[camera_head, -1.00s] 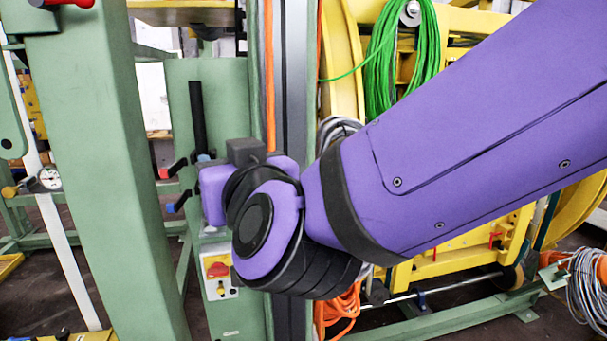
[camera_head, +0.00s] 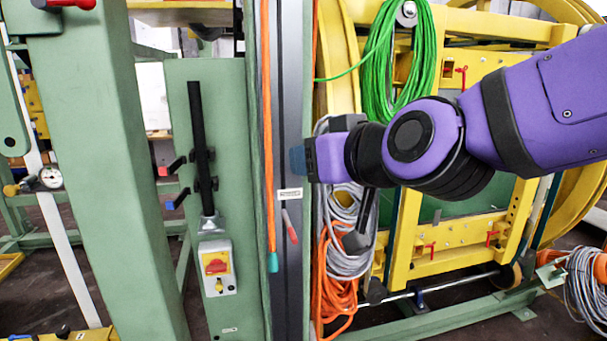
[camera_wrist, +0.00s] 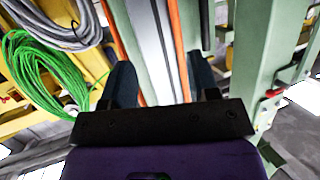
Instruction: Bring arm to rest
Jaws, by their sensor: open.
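My gripper (camera_head: 298,160) is at the end of my purple and black arm, in the middle of the head view. It points left, in front of a grey metal post. In the wrist view my gripper (camera_wrist: 162,80) shows two dark fingers spread wide apart. Nothing is between them but the background post and orange hose. The arm is bent at a round black and purple joint and comes in from the right edge.
A green column (camera_head: 105,150) stands at the left. A switch box with a red knob (camera_head: 217,266) is on a green panel. Green cable (camera_head: 395,70), grey cable (camera_head: 345,245) and orange cable (camera_head: 335,285) hang by a yellow frame (camera_head: 490,65) behind my arm.

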